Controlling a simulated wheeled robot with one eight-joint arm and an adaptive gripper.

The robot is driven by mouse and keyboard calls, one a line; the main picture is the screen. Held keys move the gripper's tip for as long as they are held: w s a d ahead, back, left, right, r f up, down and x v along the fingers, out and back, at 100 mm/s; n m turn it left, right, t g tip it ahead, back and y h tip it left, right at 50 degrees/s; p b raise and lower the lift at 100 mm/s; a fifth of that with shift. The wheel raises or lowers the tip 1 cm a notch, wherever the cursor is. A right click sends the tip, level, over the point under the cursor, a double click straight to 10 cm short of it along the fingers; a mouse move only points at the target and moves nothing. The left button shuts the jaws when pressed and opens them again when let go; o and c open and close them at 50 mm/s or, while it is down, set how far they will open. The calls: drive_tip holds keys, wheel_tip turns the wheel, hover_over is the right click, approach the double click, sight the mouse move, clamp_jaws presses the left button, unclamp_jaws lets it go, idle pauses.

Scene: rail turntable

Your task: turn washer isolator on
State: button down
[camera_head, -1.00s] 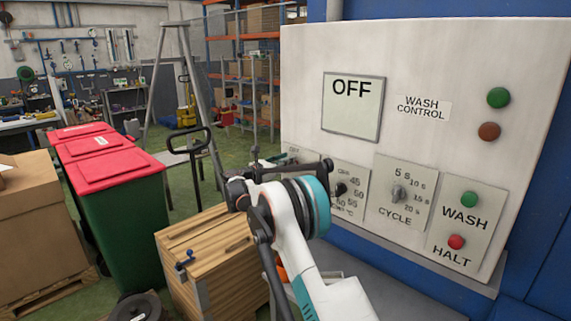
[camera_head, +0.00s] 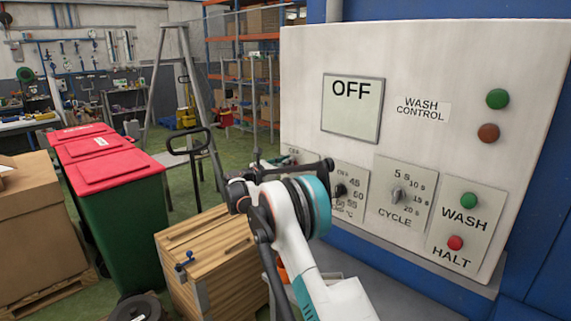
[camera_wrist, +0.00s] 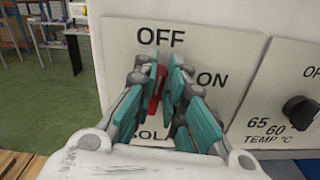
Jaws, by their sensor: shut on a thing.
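The isolator switch is a red handle (camera_wrist: 155,90) on a pale plate (camera_wrist: 228,85) marked OFF at the top and ON at the right, in the wrist view. The handle stands nearly upright with a slight tilt, its upper end towards OFF. My gripper (camera_wrist: 164,82) is shut around the handle, with teal fingers on both sides of it. The fingers hide part of the handle and of the lower lettering. In the head view my arm covers most of this plate. The display (camera_head: 352,110) on the wash control panel (camera_head: 440,60) reads OFF.
To the right of the isolator are the temperature knob (camera_head: 340,190), the cycle knob (camera_head: 398,196), a green WASH button (camera_head: 469,200) and a red HALT button (camera_head: 455,243). A wooden crate (camera_head: 210,260) stands below left, beside a green bin with a red lid (camera_head: 115,170).

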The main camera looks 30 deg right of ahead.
drive_tip(key=m, duration=0.2)
drive_tip(key=s+m, duration=0.1)
drive_tip(key=m, duration=0.2)
drive_tip(key=f+m, duration=0.1)
drive_tip(key=m, duration=0.2)
drive_tip(key=shift+s+d, duration=0.25)
drive_tip(key=m, duration=0.2)
drive_tip(key=f+m, duration=0.1)
drive_tip(key=m, duration=0.1)
drive_tip(key=shift+s+m, duration=0.2)
drive_tip(key=shift+m, duration=0.1)
drive_tip(key=shift+s+d+f+m, duration=0.1)
drive_tip(key=shift+f+m, duration=0.1)
drive_tip(key=shift+m, duration=0.7)
drive_tip(key=shift+f+m, duration=0.15)
drive_tip(key=shift+m, duration=0.75)
drive_tip(key=c, duration=1.7)
unclamp_jaws()
drive_tip(key=shift+o, duration=0.2)
